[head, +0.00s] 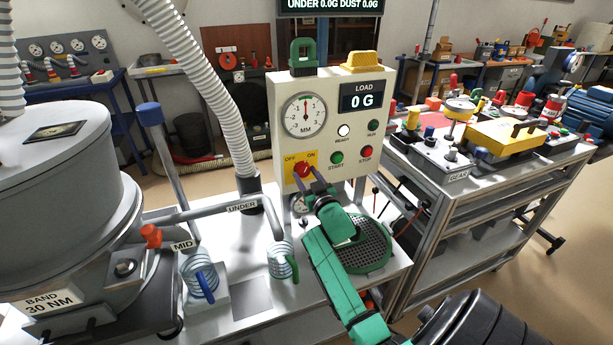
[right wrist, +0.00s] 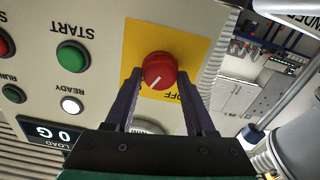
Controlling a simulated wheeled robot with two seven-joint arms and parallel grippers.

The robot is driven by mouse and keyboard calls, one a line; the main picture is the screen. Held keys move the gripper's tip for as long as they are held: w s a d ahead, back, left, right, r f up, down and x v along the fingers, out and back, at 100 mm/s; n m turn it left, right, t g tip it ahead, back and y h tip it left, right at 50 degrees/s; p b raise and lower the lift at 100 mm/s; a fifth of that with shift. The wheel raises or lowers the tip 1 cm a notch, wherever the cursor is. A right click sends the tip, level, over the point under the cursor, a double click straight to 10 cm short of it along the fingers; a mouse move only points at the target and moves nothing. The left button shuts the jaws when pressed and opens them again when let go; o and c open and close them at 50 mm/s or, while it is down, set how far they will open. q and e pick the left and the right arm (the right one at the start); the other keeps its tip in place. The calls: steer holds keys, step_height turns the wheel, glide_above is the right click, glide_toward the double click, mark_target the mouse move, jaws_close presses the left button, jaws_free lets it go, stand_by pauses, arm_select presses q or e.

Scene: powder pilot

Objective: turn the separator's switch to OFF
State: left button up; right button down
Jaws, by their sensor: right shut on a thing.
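The separator's switch (head: 302,169) is a red round knob on a yellow plate (head: 292,158) on the cream control panel (head: 281,110). The plate reads OFF at left and ON at right in the head view. In the right wrist view the knob (right wrist: 159,70) is seen upside down, and its white mark points lower left, away from the OFF label and toward the ON side. The ON label is hidden there by a finger. My right gripper (right wrist: 160,75) is shut on the knob, with one dark finger on each side. My left gripper is not in view.
Green START (head: 337,158) and red STOP (head: 366,152) buttons sit right of the switch. The display (head: 362,98) reads 0 G. Jars labelled MID and UNDER stand on the bench below, left of my right arm. A large grey drum (head: 60,170) fills the left.

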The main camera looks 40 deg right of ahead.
steer(key=n, duration=0.2)
steer(key=shift+n, duration=0.4)
steer(key=n, duration=0.3)
steer(key=shift+n+b, duration=0.3)
steer(key=shift+b, duration=0.05)
steer(key=n, duration=0.3)
steer(key=shift+n+b, duration=0.3)
steer(key=shift+b, duration=0.05)
steer(key=shift+n+b, duration=0.3)
steer(key=shift+n, duration=1.2)
steer(key=shift+c, duration=1.3)
jaws_free()
